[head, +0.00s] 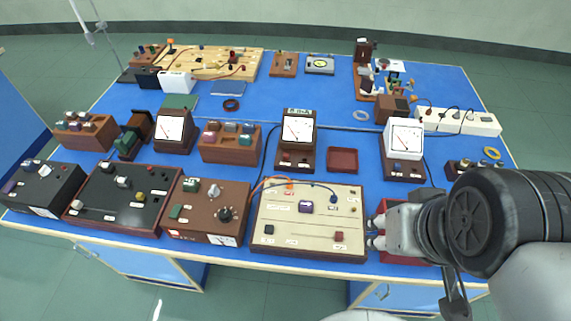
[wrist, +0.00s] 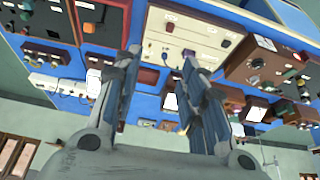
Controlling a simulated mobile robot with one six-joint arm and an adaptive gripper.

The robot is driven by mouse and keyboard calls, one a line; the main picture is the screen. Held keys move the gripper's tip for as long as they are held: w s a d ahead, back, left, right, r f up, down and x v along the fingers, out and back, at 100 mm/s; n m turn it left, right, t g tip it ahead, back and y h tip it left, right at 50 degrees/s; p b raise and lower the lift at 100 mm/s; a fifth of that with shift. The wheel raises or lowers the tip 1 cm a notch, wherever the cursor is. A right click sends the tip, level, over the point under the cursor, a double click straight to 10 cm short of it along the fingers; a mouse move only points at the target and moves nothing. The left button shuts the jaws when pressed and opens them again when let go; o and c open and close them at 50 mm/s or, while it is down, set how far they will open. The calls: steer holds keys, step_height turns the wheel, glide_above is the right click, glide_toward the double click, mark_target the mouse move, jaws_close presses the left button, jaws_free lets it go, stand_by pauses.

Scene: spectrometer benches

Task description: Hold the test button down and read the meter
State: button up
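A cream circuit board (head: 275,213) lies at the front middle of the bench. It carries a red button or knob (head: 339,236) near its front right, a black one (head: 269,229) at its front left, and a purple block (head: 305,206). Its labels are too small to read, so I cannot tell which is the test button. A white-faced meter (head: 298,128) on a brown stand is behind the board. Its needle reading is not legible. My gripper (head: 373,232) is just right of the board, over a red tray. In the wrist view my gripper (wrist: 160,56) is open and empty.
The red tray (head: 383,207) is partly hidden by my gripper. Brown (head: 228,196) and black (head: 133,182) control boxes stand left of the board. Two similar meters (head: 174,129) (head: 404,138) flank the middle one. A small brown tray (head: 342,159) lies behind the board. Orange and blue leads cross the board's back.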

steer(key=shift+c, duration=0.2)
jaws_close()
stand_by(0.3)
stand_by(1.3)
